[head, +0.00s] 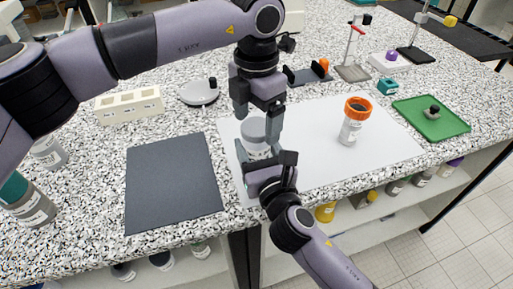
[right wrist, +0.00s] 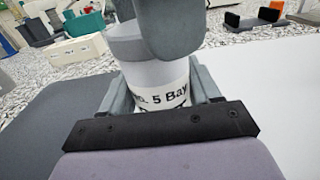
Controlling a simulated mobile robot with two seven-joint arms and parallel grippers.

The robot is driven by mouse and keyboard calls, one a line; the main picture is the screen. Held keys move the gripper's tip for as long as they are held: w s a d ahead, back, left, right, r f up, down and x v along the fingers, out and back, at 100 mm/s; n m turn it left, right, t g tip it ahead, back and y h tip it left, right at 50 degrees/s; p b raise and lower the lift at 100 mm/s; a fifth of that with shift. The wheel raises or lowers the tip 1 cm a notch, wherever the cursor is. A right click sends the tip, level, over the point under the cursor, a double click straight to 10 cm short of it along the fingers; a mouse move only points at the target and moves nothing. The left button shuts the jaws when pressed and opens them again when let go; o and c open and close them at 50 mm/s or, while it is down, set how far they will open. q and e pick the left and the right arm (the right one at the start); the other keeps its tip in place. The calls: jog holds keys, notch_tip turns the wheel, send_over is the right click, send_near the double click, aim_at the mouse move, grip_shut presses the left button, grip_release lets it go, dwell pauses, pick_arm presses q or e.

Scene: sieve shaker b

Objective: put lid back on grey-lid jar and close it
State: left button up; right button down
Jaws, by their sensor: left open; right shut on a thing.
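The grey-lid jar stands on the white mat in the head view, with its grey lid (head: 253,128) seated on top as far as I can see. In the right wrist view the lid (right wrist: 127,42) sits over the white jar body (right wrist: 150,78), which carries a "5 Bay" label. My right gripper (head: 261,158) is shut on the jar body from the front. My left gripper (head: 257,118) points down from above, open, with its fingers beside the lid. One left finger (right wrist: 170,25) hides part of the lid. Whether the lid is tight cannot be told.
A dark mat (head: 172,184) lies at left. A cream block with holes (head: 129,105), a round grey device (head: 199,92) and a green tray (head: 431,118) stand around. The bench's front edge is close.

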pick_arm(q)
jog(key=shift+f, duration=0.65)
jog(key=c, duration=1.1)
jog(key=o, duration=1.3)
jog(key=shift+c, duration=0.2)
